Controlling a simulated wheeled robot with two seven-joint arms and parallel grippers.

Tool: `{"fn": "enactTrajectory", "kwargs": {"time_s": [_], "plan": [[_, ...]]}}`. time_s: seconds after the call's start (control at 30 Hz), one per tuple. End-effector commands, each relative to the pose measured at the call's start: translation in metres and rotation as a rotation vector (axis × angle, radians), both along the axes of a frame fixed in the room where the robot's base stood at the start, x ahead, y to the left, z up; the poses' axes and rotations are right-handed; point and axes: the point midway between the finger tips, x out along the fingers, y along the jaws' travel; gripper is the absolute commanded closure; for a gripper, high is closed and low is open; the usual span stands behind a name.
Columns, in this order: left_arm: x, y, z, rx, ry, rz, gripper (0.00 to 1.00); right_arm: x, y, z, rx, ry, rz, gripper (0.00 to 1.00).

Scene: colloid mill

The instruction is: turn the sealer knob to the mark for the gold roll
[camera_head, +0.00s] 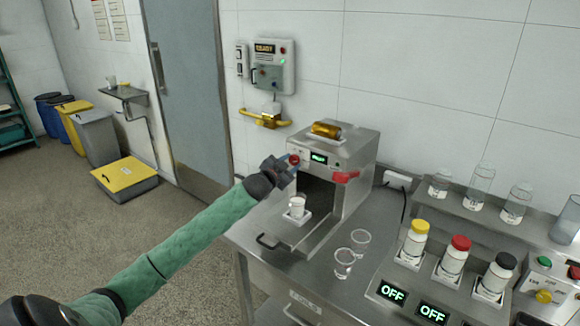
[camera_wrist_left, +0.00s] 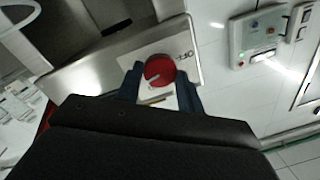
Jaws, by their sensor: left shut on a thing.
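The sealer (camera_head: 345,150) is a steel box on the bench with a gold roll (camera_head: 326,130) on its top and a small lit green display (camera_head: 319,158). Its red round knob (camera_head: 294,159) is at the left of the front face. My left gripper (camera_head: 284,170) is at this knob. In the left wrist view the red knob (camera_wrist_left: 159,71) sits between the fingers, with a pale pointer line on its face. The word OFF shows on the plate beside it; other marks are hidden or too small to read. My right gripper is not in view.
A white cup (camera_head: 297,207) stands on the sealer's front tray. Two clear glasses (camera_head: 345,262) are to its right. Bottles with yellow, red (camera_head: 455,254) and black caps stand farther right. A red handle (camera_head: 346,176) juts from the sealer's front.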

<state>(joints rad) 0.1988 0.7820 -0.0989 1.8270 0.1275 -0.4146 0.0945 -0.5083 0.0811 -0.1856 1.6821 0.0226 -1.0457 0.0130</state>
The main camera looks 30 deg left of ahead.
Motion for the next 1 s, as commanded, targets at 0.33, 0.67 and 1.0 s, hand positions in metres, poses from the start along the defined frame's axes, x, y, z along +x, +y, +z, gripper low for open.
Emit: {"fn": "enactTrajectory", "kwargs": {"time_s": [0.33,0.67,1.0], "plan": [[0.000,0.000,-0.005,0.177,-0.008,0.000,0.85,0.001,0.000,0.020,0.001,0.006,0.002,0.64],[0.000,0.000,-0.004,0.225,-0.013,-0.001,0.85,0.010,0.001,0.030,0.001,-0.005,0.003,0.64],[0.000,0.000,-0.004,0.225,-0.013,-0.001,0.59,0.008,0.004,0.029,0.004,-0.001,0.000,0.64]]}}
